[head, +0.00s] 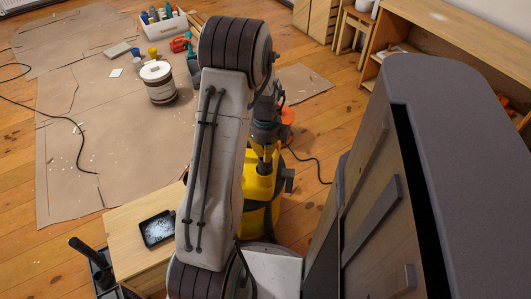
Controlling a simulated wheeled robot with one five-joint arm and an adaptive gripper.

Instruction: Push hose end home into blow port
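A yellow and black machine (257,187), which looks like a shop vacuum, stands on the floor behind my arm. My arm hides much of its left side. My gripper (266,152) points down just above the machine's yellow top. It is small and dark here, and I cannot tell whether its fingers are open or shut, or whether they touch the machine. I cannot make out the hose end or the blow port.
A wooden stand with a black tray (159,229) is at lower left. A labelled tub (158,82) and a white caddy of bottles (163,25) stand on brown dropcloths (110,150). A large grey-topped cabinet (440,120) blocks the right. A black cable crosses the floor.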

